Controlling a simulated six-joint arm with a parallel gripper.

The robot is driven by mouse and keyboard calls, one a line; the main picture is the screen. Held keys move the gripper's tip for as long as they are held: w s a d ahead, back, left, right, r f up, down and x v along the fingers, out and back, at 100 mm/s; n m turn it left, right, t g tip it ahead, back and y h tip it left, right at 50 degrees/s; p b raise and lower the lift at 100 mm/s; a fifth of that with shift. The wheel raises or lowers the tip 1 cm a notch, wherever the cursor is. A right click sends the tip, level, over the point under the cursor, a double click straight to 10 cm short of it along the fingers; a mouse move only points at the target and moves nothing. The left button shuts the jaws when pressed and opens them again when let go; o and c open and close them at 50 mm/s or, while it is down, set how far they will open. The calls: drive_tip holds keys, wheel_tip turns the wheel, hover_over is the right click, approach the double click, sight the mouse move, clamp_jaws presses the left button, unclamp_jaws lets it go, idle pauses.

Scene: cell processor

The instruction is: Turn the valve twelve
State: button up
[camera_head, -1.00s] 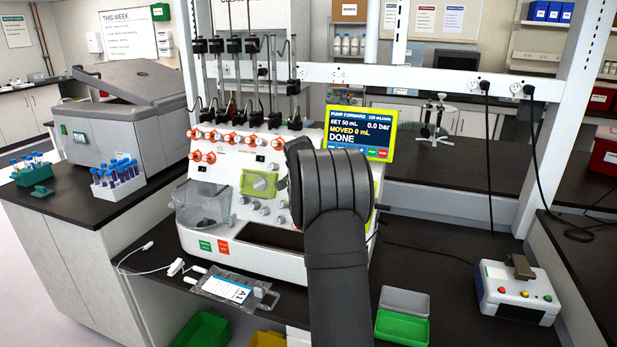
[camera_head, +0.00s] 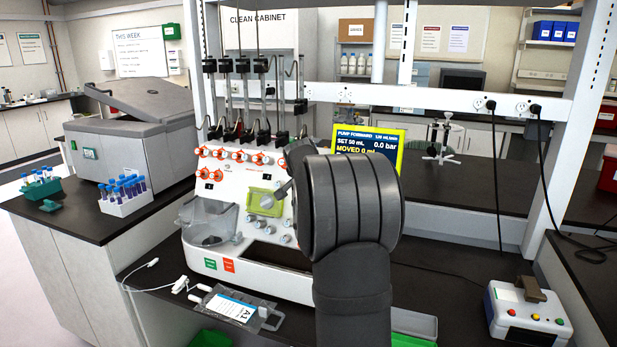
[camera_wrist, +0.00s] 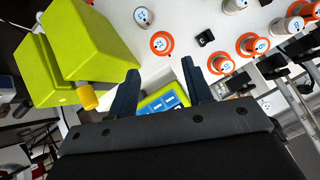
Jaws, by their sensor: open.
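The white cell processor (camera_head: 215,250) carries rows of valves with orange rings (camera_head: 218,153) on its front panel, with plain grey knobs (camera_head: 285,239) lower down. In the wrist view, several orange-ringed valves (camera_wrist: 162,43) with small number discs lie beyond my fingertips; I cannot read for sure which one is twelve. My gripper (camera_wrist: 161,80) is open with nothing between its dark fingers. One orange-ringed valve (camera_wrist: 221,64) is just to the right of the right fingertip. In the head view my arm hides most of the gripper and the right part of the panel.
A lime-framed screen (camera_head: 370,140) stands at the panel's right, partly behind my arm. A lime block (camera_wrist: 85,45) is close on the left in the wrist view. A fluid bag (camera_head: 237,308) lies on the bench in front. Clamps on rods (camera_head: 240,95) rise above the processor.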

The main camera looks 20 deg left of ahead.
drive_tip(key=v, duration=0.8)
drive_tip(key=x, duration=1.7)
drive_tip(key=shift+w+a+f, duration=0.1)
drive_tip(key=shift+w+f, duration=0.1)
drive_tip(key=shift+a+n+h, duration=0.15)
drive_tip(key=shift+n+h, duration=0.45)
drive_tip(key=shift+n, duration=0.5)
drive_tip(key=shift+n+h, duration=0.5)
drive_tip(key=shift+n, duration=0.6)
drive_tip(key=v, duration=1)
drive_tip(key=shift+r, duration=0.2)
